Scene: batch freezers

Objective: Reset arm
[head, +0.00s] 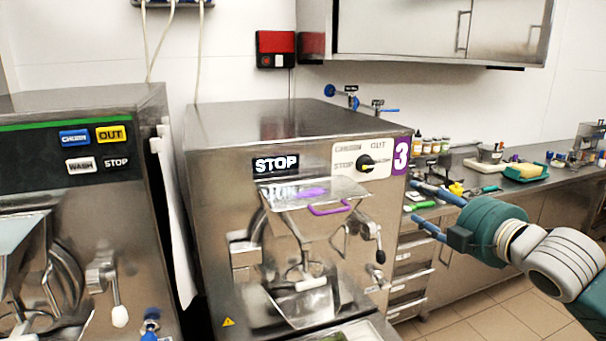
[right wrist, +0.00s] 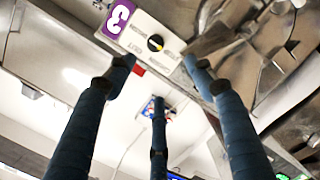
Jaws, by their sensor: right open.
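My right gripper (head: 428,208) is open and empty in the head view. It hangs in the air to the right of the middle batch freezer (head: 290,122), in front of the counter. Its blue fingers point left toward the freezer's right side. In the right wrist view the fingers (right wrist: 158,85) are spread with nothing between them, and the freezer's panel with the purple 3 label and black knob (right wrist: 155,43) shows beyond them. My left gripper is not in the head view.
A second freezer (head: 80,130) stands at the left. The steel counter (head: 480,182) at the right holds jars (head: 430,146), a green tray with a yellow block (head: 524,172) and small tools. The freezer's clear lid has a purple handle (head: 330,208). Floor at the lower right (head: 455,318) is clear.

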